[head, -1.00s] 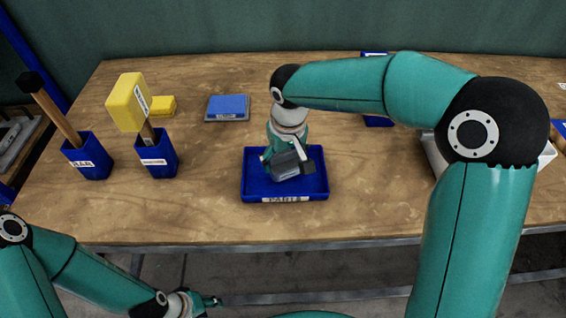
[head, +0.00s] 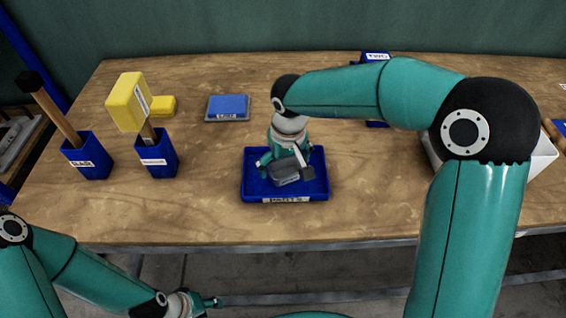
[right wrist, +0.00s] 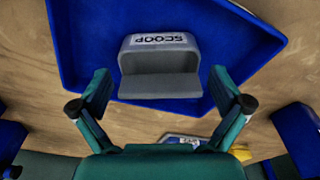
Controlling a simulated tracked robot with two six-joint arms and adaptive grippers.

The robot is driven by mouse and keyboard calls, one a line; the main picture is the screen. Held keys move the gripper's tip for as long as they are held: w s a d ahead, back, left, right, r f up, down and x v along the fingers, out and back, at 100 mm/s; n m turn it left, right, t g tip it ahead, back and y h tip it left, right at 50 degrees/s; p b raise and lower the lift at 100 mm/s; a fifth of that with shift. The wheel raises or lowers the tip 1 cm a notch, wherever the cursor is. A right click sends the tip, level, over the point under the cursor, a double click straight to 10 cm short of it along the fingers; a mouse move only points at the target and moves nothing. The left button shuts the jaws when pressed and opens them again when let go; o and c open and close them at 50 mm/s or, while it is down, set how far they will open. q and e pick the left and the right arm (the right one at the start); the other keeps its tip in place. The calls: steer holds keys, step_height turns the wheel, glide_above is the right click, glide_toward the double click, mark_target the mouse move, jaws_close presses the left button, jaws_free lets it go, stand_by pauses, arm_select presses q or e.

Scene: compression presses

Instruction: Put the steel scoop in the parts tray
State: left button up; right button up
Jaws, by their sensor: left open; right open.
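The grey steel scoop (head: 286,173) lies inside the blue parts tray (head: 318,190), on its floor as far as I can see. In the right wrist view the scoop (right wrist: 160,72) shows its "SCOOP" label and an open hollow, with blue tray (right wrist: 85,45) around it. My right gripper (head: 284,158) is just above the scoop, fingers spread. In the right wrist view its fingertips (right wrist: 161,84) stand apart on either side of the scoop, with visible gaps. My left gripper (head: 207,302) is open and empty, low in front of the table edge.
Two blue holders (head: 95,165) (head: 160,160) stand at the left with a dark-headed tool and a yellow-headed mallet (head: 127,102). A blue block (head: 228,106) and a yellow block (head: 162,106) lie behind. A white bin (head: 540,160) is at the right, partly behind my arm.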

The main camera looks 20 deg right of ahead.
mark_target(287, 172)
step_height(287, 172, up, 12)
steer(key=s, duration=0.1)
steer(key=shift+s+p, duration=0.2)
steer(key=shift+p, duration=0.1)
stand_by(0.6)
